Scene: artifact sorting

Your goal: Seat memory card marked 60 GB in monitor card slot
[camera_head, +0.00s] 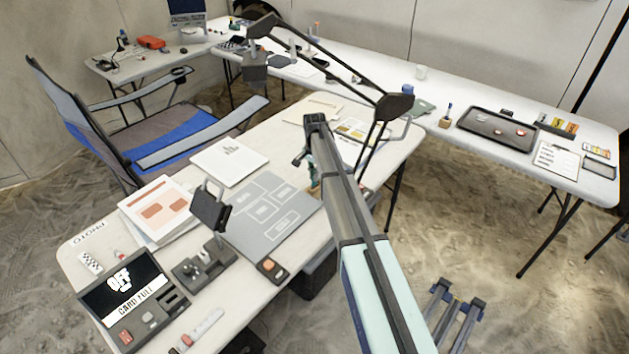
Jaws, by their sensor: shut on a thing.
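The monitor (128,290) stands at the front left corner of the white table. Its lit screen reads "OFF" and "CARD FULL". Dark slots (173,298) show on its right side, too small to tell whether a card is in them. My gripper (313,184) is over the table, near the right edge of the grey marked mat (262,212), well to the right of the monitor. My arm hides most of it. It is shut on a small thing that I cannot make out. No card marked 60 GB is readable in this view.
A small dark device with an upright screen (210,207) stands between monitor and mat. Papers (158,210) lie behind it. A jointed lamp arm (325,68) reaches over the table. A blue and grey chair (165,140) stands behind. The long back table (440,85) holds a dark tray (497,130).

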